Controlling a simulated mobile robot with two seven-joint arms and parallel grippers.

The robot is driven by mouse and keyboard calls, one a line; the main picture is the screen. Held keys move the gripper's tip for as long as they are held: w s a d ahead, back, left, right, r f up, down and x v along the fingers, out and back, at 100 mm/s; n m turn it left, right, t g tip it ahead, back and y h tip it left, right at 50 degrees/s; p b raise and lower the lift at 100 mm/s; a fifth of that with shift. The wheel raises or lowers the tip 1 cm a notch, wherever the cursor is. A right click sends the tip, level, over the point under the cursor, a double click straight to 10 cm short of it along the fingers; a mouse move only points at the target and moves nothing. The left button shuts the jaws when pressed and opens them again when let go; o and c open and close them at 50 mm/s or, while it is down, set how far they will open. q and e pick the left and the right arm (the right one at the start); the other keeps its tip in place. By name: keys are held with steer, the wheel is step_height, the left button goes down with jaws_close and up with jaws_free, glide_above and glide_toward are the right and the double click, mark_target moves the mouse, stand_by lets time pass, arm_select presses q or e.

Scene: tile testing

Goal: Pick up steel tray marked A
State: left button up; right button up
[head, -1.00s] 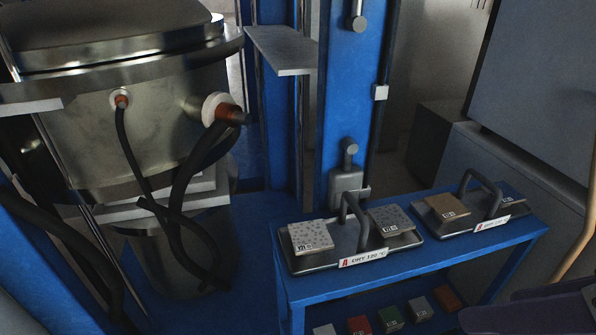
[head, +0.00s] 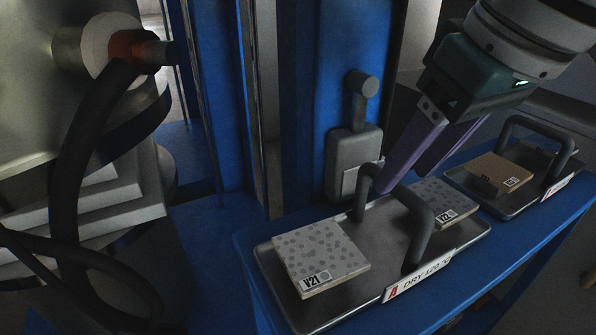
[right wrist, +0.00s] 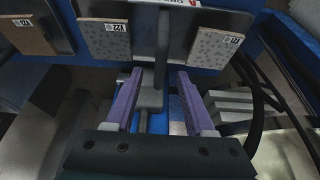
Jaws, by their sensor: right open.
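The steel tray marked A (head: 382,246) lies on the blue table, with a "DRY 120 °C" label on its front edge. A dark arched handle (head: 424,222) stands across its middle. Speckled tile V21 (head: 318,252) is on its left part and tile V22 (head: 440,198) on its right. My right gripper (head: 404,178), with purple fingers, is open and empty behind and above the handle. In the right wrist view, the open fingers (right wrist: 159,76) point toward the handle (right wrist: 163,42), which lies roughly in line with the gap. My left gripper is out of view.
A second tray (head: 492,208) with a brown tile and its own handle sits to the right on the same table (head: 258,300). A grey lever box (head: 352,160) on the blue column stands close behind tray A. Thick black hoses (head: 75,170) hang at left.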

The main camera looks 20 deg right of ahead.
mark_target(399, 184)
steer(key=b+x, duration=0.1)
steer(key=x, duration=0.2)
steer(key=shift+s+f, duration=0.1)
steer(key=shift+f, duration=0.15)
steer(key=shift+w+f+b, duration=0.25)
steer(key=shift+f+b, duration=0.1)
jaws_close()
stand_by(0.4)
steer(key=shift+r, duration=0.1)
stand_by(0.4)
